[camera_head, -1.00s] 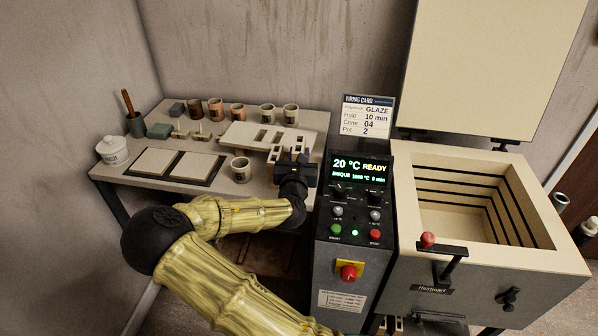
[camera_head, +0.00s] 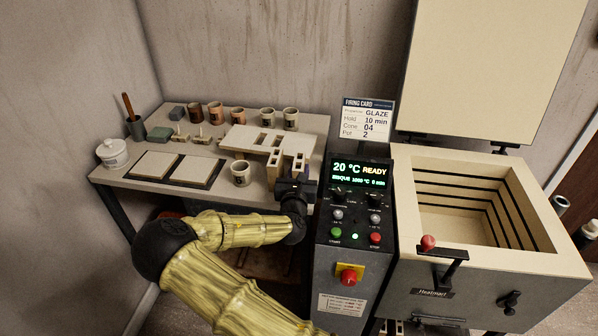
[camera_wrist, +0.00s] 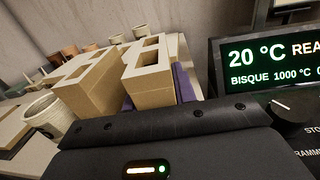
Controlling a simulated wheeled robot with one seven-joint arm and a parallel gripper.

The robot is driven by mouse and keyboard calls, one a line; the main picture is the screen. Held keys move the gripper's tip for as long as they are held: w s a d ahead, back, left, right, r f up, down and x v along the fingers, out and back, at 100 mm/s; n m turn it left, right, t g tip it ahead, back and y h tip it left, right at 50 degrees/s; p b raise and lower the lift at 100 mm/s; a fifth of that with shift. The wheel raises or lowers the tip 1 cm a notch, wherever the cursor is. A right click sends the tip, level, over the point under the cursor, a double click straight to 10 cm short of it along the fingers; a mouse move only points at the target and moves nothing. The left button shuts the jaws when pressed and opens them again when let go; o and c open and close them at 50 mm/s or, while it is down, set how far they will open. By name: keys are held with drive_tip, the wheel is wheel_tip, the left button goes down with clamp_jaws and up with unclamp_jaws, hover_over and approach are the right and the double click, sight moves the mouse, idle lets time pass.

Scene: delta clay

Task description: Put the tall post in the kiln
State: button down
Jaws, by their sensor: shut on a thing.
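My gripper (camera_head: 294,190) is at the right front of the work table, beside the control panel. It is shut on a pale hollow post (camera_head: 299,162), which also shows in the wrist view (camera_wrist: 148,80) between purple finger pads. A similar post (camera_wrist: 84,90) stands close to its left; in the head view it is just left of the held one (camera_head: 273,163). I cannot tell whether the held post touches the table. The kiln (camera_head: 550,262) is at the right with its lid (camera_head: 490,70) raised. Its visible chamber is empty, with dark grooves along the walls.
The control panel (camera_head: 350,210) and firing card (camera_head: 366,120) stand between the table (camera_head: 120,177) and kiln. A pale cup (camera_head: 240,174), a slotted shelf (camera_head: 245,135), several cups behind, and two square tiles (camera_head: 155,164) are on the table. A red-knobbed handle (camera_head: 428,242) rises at the kiln's front.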

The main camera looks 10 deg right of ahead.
drive_tip(key=shift+f, duration=0.15)
drive_tip(key=c, duration=1.1)
unclamp_jaws()
drive_tip(key=shift+d, duration=0.1)
drive_tip(key=p+v, duration=0.2)
drive_tip(key=v, duration=0.4)
drive_tip(key=p+v, duration=0.2)
drive_tip(key=v, duration=0.3)
drive_tip(key=p+v, duration=0.2)
drive_tip(key=v, duration=0.4)
drive_tip(key=shift+s+d+f, duration=0.2)
drive_tip(key=shift+s, duration=0.15)
